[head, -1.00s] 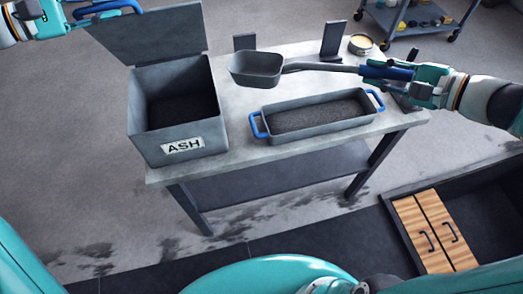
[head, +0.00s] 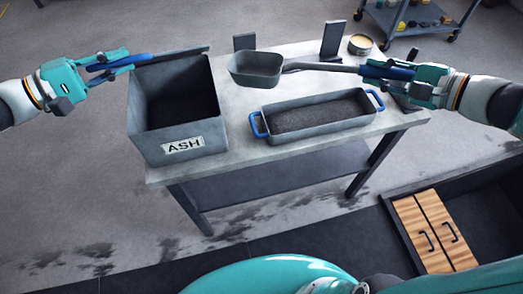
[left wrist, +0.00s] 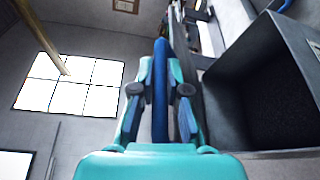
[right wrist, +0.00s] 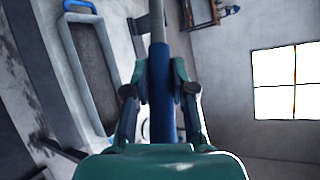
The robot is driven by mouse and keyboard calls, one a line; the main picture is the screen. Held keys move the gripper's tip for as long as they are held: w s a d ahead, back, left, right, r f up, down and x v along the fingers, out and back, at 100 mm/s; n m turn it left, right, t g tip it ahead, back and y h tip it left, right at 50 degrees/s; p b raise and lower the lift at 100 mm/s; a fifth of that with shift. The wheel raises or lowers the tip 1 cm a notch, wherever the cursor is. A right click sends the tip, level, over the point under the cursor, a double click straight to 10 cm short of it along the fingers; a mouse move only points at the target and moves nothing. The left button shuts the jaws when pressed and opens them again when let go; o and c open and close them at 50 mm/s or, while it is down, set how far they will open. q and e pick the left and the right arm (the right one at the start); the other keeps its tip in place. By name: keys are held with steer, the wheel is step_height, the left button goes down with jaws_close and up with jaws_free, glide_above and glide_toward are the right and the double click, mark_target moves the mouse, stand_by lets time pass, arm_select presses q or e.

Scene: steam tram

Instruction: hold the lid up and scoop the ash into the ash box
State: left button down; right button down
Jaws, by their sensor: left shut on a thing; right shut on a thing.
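The grey box marked ASH (head: 181,146) stands at the table's left end, its dark inside open to view. Its lid (head: 172,54) shows nearly edge-on along the far rim. My left gripper (head: 122,61) is shut on the lid's blue handle, which also shows in the left wrist view (left wrist: 161,92). My right gripper (head: 385,73) is shut on the blue grip of a grey scoop (head: 256,68). The scoop's bowl is beyond the ash pan; I see no clear ash in it. The long grey pan (head: 320,125) with blue end handles holds dark ash (head: 318,113).
The pale table (head: 222,160) also carries two dark upright plates (head: 331,41) and a round tin (head: 361,44) at the back. A wheeled cart (head: 408,20) stands beyond. Bare tabletop lies around the pan.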

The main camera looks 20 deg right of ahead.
arm_select(q)
steer(key=s+f+m+t+h, duration=0.1)
steer(key=s+f+m, duration=0.3)
steer(key=f, duration=1.1)
steer(key=shift+s+h, duration=0.3)
steer(key=shift+s, duration=0.9)
steer(key=c, duration=1)
jaws_free()
steer(key=v, duration=1.2)
